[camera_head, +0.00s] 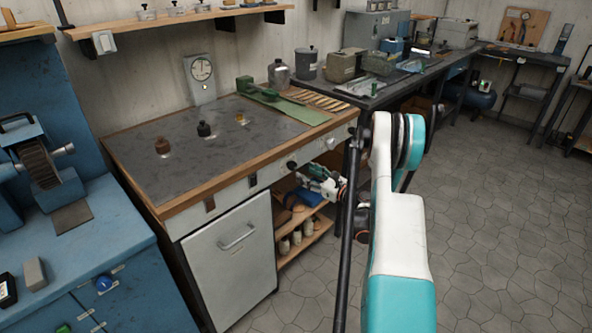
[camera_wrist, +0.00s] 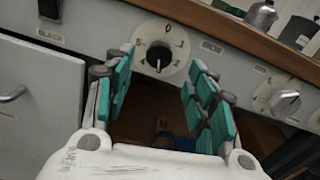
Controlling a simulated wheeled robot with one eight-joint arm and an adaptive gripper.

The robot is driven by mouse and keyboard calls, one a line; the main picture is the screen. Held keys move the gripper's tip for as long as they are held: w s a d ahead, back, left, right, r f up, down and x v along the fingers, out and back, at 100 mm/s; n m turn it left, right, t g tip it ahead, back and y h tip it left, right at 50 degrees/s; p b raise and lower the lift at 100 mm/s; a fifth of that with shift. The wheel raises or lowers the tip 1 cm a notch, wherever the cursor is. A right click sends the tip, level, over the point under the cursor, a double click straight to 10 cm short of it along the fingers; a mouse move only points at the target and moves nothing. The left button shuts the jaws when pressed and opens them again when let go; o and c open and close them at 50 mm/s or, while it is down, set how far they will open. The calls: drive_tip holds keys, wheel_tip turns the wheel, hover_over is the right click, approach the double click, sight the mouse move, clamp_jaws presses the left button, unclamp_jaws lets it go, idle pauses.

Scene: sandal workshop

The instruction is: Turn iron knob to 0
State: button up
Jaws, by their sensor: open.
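In the wrist view a black knob (camera_wrist: 159,55) sits on a round white dial (camera_wrist: 175,66) with small marks around it. My gripper (camera_wrist: 162,88) is open and empty. Its teal fingers stand either side of the black knob's dial, apart from the knob. In the head view my gripper (camera_head: 325,182) is low beside the bench front near the black knob (camera_head: 292,165).
The tiled floor (camera_head: 490,210) to the right is clear.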

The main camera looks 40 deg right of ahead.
sight(294, 167)
drive_tip(key=w, duration=0.2)
drive_tip(key=w+b, duration=0.1)
drive_tip(key=w, duration=0.3)
drive_tip(key=shift+w+a, duration=0.25)
drive_tip(key=shift+a, duration=0.15)
drive_tip(key=c, duration=1.1)
